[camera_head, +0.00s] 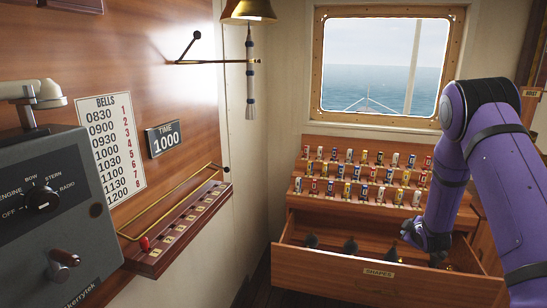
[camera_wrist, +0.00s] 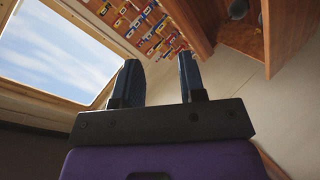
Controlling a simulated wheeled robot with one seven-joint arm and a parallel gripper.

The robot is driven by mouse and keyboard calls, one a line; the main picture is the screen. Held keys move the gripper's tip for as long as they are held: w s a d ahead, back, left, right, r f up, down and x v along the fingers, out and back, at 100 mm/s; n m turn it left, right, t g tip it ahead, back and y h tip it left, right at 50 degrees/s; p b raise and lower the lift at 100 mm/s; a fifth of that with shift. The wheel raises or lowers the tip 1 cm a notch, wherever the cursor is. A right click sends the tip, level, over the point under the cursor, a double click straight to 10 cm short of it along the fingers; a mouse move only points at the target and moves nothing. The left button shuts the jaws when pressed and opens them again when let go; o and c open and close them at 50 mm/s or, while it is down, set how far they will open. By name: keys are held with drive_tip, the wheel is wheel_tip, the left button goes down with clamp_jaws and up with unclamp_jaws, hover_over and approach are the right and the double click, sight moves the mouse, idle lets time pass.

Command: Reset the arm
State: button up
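My purple arm (camera_head: 445,190) reaches in from the right in the head view, bent downward in front of the flag rack. Its dark lower end is over the right part of the open drawer (camera_head: 350,278); the fingertips are hard to make out there. In the wrist view my gripper (camera_wrist: 159,72) shows two dark fingers standing well apart with nothing between them. The wrist view is tilted, with the window at left and the drawer's wooden edge at upper right.
The drawer, labelled SHAPES, is pulled out and holds several dark shapes (camera_head: 350,246). Behind it is a stepped rack (camera_head: 300,200) of coloured rolled flags. A window (camera_head: 385,65) is above. At left are a grey control box (camera_head: 50,215), a narrow shelf (camera_head: 185,228) and a bell (camera_head: 250,10).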

drive_tip(key=s+a+r+m+g, duration=0.1)
drive_tip(key=s+a+r+m, duration=0.15)
drive_tip(key=s+r, duration=0.45)
drive_tip(key=s+a+r+m+g, duration=0.1)
drive_tip(key=s+a+r+m, duration=0.2)
drive_tip(key=r, duration=0.9)
drive_tip(key=s+a+r+m+g, duration=0.1)
drive_tip(key=s+a+r, duration=0.35)
drive_tip(key=r, duration=0.45)
drive_tip(key=s+a+r+m+g, duration=0.1)
drive_tip(key=s+a+r, duration=0.1)
drive_tip(key=s, duration=0.8)
drive_tip(key=s+a+r+m+g+y, duration=0.1)
drive_tip(key=s+a+r, duration=0.2)
drive_tip(key=s, duration=0.8)
drive_tip(key=s+a+r+m+g+y, duration=0.1)
drive_tip(key=s+a+r+g, duration=0.1)
drive_tip(key=s, duration=0.9)
drive_tip(key=shift+a+r, duration=0.25)
drive_tip(key=shift+r, duration=0.15)
